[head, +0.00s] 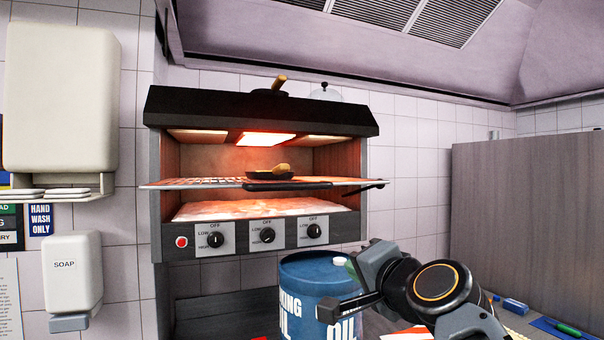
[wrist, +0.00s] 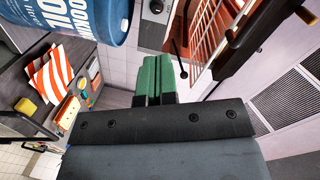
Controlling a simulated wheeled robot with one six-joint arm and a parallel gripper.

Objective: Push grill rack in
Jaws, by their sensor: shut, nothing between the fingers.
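The grill rack (head: 205,183) is a wire shelf in the glowing grill (head: 345,225), with its front part sticking out past the opening. A dark handle (head: 290,186) runs along its front. A small dark pan (head: 258,175) holding a brown item (head: 283,168) sits on the rack. My gripper (head: 351,267) is below and right of the rack, apart from it, in front of the grill's lower right. In the wrist view its green fingers (wrist: 160,75) are shut together and empty. The rack's wires (wrist: 208,32) and handle (wrist: 268,38) show at upper right there.
A blue oil drum (head: 305,270) stands below the grill, close to my gripper. Control knobs (head: 267,235) line the grill front. A soap dispenser (head: 72,270) hangs at left. A grey panel (head: 525,205) stands at right. A striped cloth (wrist: 50,80) lies on the counter.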

